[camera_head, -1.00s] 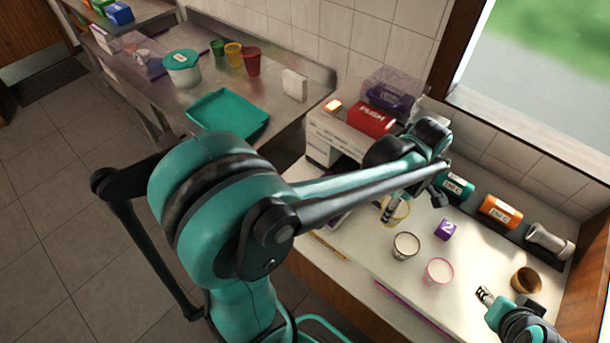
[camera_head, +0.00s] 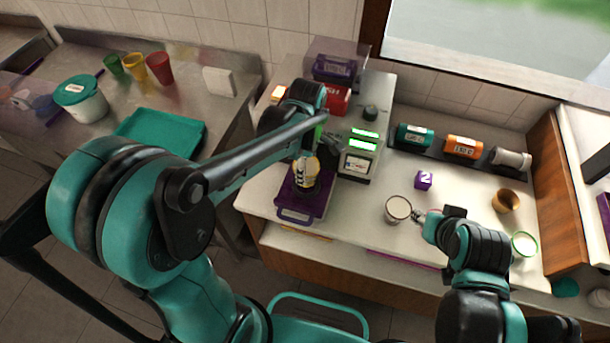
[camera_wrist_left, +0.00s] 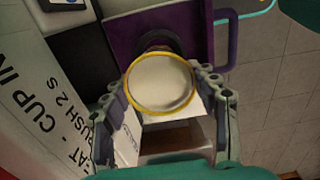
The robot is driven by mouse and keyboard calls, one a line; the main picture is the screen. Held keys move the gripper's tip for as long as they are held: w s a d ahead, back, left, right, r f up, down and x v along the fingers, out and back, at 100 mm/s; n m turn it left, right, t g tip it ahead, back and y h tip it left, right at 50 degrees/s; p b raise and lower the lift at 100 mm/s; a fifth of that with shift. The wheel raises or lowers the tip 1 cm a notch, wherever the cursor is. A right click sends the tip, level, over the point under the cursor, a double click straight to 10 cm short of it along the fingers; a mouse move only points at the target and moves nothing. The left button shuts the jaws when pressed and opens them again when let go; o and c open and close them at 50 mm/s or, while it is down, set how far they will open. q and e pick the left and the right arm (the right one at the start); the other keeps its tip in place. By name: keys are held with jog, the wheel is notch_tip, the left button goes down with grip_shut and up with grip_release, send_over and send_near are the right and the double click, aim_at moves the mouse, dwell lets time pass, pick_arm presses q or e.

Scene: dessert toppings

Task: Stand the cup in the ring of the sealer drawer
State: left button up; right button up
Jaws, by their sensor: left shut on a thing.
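The cup with a yellow rim (camera_wrist_left: 160,110) is between the fingers of my left gripper (camera_wrist_left: 165,92), which is shut on it. In the head view this cup (camera_head: 309,165) is over the pulled-out purple sealer drawer (camera_head: 318,206). In the left wrist view the purple drawer (camera_wrist_left: 196,35) lies beyond the cup, with part of its dark ring (camera_wrist_left: 158,40) showing. The cup hides the rest of the ring; I cannot tell whether it touches it. My right gripper (camera_head: 419,215) is beside a dark-rimmed white cup (camera_head: 398,209); its finger opening is unclear.
The sealer (camera_head: 362,150) stands behind the drawer, its displays lit green. A purple cube (camera_head: 424,180), a brown cup (camera_head: 506,201) and a green-rimmed cup (camera_head: 523,244) stand on the counter to the right. Labelled cylinders (camera_head: 463,146) line the back. A teal tray (camera_head: 160,135) lies on the left bench.

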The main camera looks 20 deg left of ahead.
pick_arm(q)
notch_tip(320, 180, down, 3)
jog(key=shift+f+b, duration=0.2)
jog(key=shift+b, duration=0.25)
jog(key=shift+f, duration=0.1)
jog(key=o, duration=1.3)
